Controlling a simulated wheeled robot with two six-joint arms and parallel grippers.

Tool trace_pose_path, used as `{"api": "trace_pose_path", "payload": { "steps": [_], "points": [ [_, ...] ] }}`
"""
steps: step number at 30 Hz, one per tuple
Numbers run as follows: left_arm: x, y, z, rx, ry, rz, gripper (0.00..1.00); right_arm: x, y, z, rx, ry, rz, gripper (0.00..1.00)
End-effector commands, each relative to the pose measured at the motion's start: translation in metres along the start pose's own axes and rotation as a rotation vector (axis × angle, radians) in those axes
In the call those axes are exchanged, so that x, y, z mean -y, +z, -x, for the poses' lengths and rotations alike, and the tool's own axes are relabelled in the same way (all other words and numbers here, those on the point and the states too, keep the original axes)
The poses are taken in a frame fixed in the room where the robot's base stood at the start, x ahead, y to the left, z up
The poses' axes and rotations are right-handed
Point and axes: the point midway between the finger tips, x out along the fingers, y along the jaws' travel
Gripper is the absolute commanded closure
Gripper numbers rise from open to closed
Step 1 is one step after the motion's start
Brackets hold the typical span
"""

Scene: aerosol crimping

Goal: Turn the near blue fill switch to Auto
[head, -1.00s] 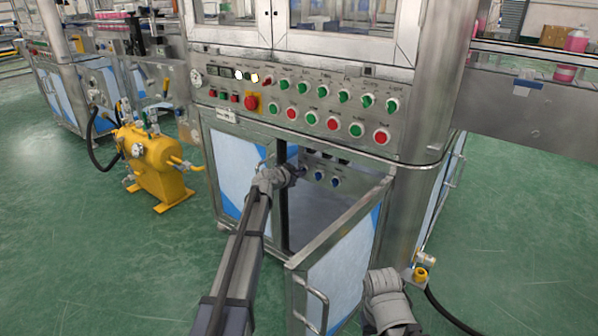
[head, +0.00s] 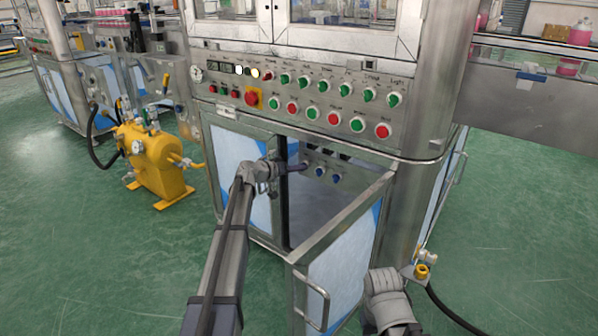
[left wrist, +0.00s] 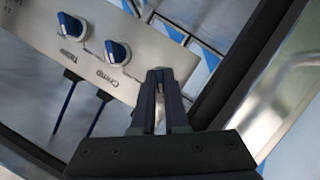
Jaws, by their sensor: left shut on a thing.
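My left gripper (head: 301,166) reaches through the open cabinet door to a small grey switch panel (left wrist: 141,50). In the left wrist view its fingertips (left wrist: 159,80) are shut at the end of a row of blue switches. They cover the thing between them, apparently the near blue fill switch; its label and pointer are hidden. The Crimp switch (left wrist: 117,52) and the Table switch (left wrist: 71,26), both blue with a white mark, sit beside it untouched. In the head view these two (head: 320,172) (head: 337,177) show just right of the fingers. My right gripper's fingers are not visible.
The open cabinet door (head: 340,262) stands to the right of my left arm. Above is a control panel (head: 300,90) with green and red knobs and a red emergency button (head: 251,98). A yellow tank (head: 157,163) stands at the left on green floor.

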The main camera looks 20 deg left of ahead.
Motion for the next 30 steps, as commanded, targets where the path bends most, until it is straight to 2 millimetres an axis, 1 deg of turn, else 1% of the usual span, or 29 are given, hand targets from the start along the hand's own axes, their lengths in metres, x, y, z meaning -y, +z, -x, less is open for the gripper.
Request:
{"api": "trace_pose_path", "payload": {
  "steps": [1,6,12,28,29,30],
  "points": [
    [0.0013,0.0023,-0.0006,0.004,0.011,0.025,1.00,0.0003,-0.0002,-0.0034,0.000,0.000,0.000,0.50],
    [0.0007,0.0020,-0.0003,0.005,0.040,0.096,1.00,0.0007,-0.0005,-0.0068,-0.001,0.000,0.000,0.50],
    [0.0002,0.0017,0.0002,0.006,0.059,0.143,1.00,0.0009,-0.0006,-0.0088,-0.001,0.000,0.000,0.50],
    [-0.0006,0.0011,0.0005,0.005,0.067,0.161,1.00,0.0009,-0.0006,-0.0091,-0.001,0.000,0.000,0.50],
    [-0.0006,0.0010,0.0005,0.005,0.067,0.161,0.86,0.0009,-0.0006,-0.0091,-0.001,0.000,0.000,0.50],
    [-0.0006,0.0010,0.0005,0.005,0.066,0.161,0.82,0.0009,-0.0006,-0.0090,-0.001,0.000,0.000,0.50]
  ]
}}
